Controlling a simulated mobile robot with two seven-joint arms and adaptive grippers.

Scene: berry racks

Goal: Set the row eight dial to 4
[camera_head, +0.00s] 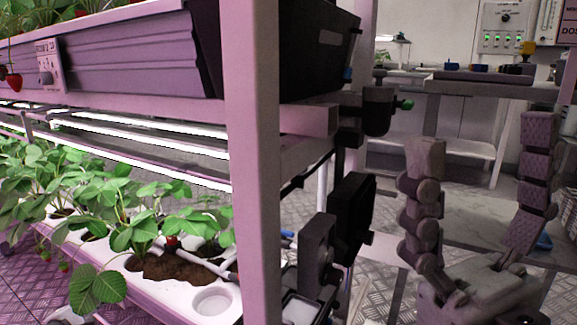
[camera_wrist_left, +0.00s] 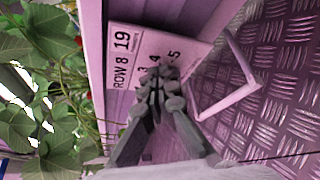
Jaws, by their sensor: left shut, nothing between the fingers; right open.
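The row eight panel (camera_wrist_left: 130,47) is a pale plate marked "ROW 8" and "19" in the left wrist view, turned on its side. The numbers 3, 4 and 5 show around its dial. My left gripper (camera_wrist_left: 160,85) is shut and empty, its fingertips in front of the dial. They hide the knob and its pointer, so I cannot tell the setting or whether they touch it. My right gripper (camera_head: 482,140) is open and empty at the right of the head view, far from the panel. My left gripper does not clearly show in the head view.
A labelled plate with a dial (camera_head: 46,62) is on the upper trough at left, its text too small to read. Strawberry plants (camera_head: 120,210) grow in the lower white trough. A rack post (camera_head: 252,170) stands mid-view. A bench (camera_head: 480,88) is behind.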

